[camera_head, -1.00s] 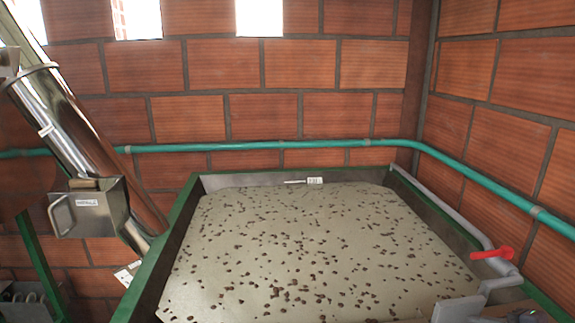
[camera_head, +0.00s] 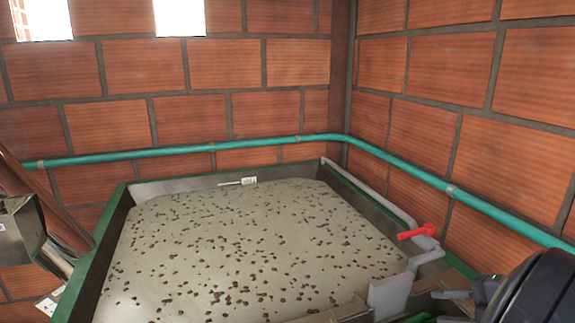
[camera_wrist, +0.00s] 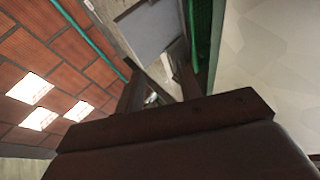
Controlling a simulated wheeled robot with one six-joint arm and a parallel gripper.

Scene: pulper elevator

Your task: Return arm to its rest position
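In the wrist view my gripper (camera_wrist: 160,84) shows as a dark brown bar with two fingers. The fingers stand apart with a gap between them, and nothing is held. Beyond them is a blurred, tilted view of a brick wall, a green edge and a pale surface. In the head view a black rounded part of my arm (camera_head: 535,288) shows at the lower right corner. My fingertips cannot be made out there.
A green-rimmed tank (camera_head: 110,232) holds greyish liquid with dark floating bits. A red valve handle (camera_head: 417,232) sits on a grey pipe at its right. A teal pipe (camera_head: 230,143) runs along the brick walls. A metal machine box (camera_head: 20,232) stands at the left.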

